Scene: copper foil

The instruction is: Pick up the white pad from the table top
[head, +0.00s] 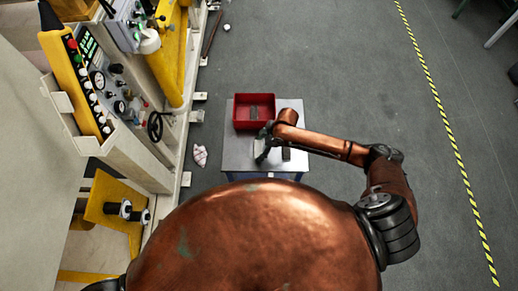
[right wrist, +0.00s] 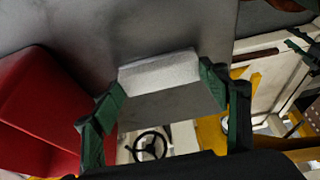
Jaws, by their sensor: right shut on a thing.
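The white pad (right wrist: 160,70) sits between the green fingers of my right gripper (right wrist: 160,92) in the right wrist view. The fingers are shut on its two ends. In the head view my right gripper (head: 263,151) is over the grey table top (head: 236,152), near its front edge, and the pad there is mostly hidden by the gripper. I cannot tell whether the pad touches the table. My left gripper is not in view.
A red bin (head: 237,112) with grey items inside stands at the back of the table; it also shows left in the wrist view (right wrist: 40,105). A small dark block (head: 286,154) lies right of the gripper. A machine with a handwheel (head: 155,127) stands left. Open floor lies right.

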